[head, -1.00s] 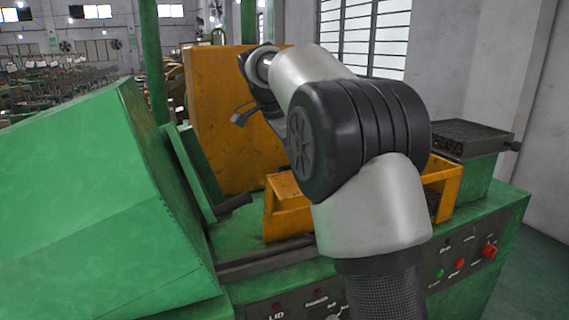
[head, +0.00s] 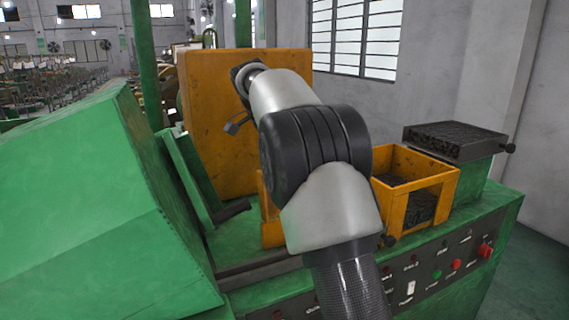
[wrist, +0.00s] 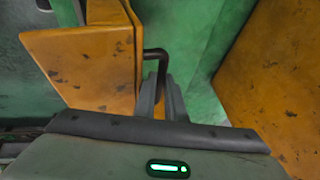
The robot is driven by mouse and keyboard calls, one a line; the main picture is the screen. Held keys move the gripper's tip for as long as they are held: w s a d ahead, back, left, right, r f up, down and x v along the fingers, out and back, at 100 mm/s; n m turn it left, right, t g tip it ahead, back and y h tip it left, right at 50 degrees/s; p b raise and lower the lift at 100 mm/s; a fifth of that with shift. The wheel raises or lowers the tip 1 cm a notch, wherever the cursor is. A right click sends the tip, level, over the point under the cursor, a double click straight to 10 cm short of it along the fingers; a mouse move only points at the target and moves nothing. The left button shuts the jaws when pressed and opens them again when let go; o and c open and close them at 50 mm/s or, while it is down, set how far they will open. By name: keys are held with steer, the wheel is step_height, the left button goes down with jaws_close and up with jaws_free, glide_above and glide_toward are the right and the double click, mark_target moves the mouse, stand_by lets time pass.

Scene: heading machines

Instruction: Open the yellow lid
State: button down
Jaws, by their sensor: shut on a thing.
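A large, worn yellow panel, which looks like the yellow lid (head: 205,110), stands upright at the back of the green machine in the head view. In the wrist view, a yellow piece with a thick edge (wrist: 85,65) is at left, with a dark bent handle (wrist: 154,54) at that edge. My gripper (wrist: 164,92) is shut on the handle, with its grey fingers around the lower end. I cannot tell for sure which yellow surface in the wrist view belongs to the lid. In the head view my arm hides the fingertips and part of the panel.
A yellow bin (head: 432,184) holding dark parts stands right of my arm. A dark tray (head: 455,140) is behind it. A control panel with buttons (head: 440,270) runs along the front. A big green sloped housing (head: 80,200) fills the left. Another yellow surface (wrist: 270,80) is close at right in the wrist view.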

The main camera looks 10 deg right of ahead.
steer(key=shift+w+a+f, duration=0.15)
steer(key=shift+w, duration=0.05)
steer(key=c, duration=1.8)
jaws_free()
steer(key=shift+w, duration=0.1)
steer(key=shift+f, duration=0.15)
steer(key=shift+a, duration=0.1)
steer(key=v, duration=1.2)
steer(key=shift+r, duration=0.45)
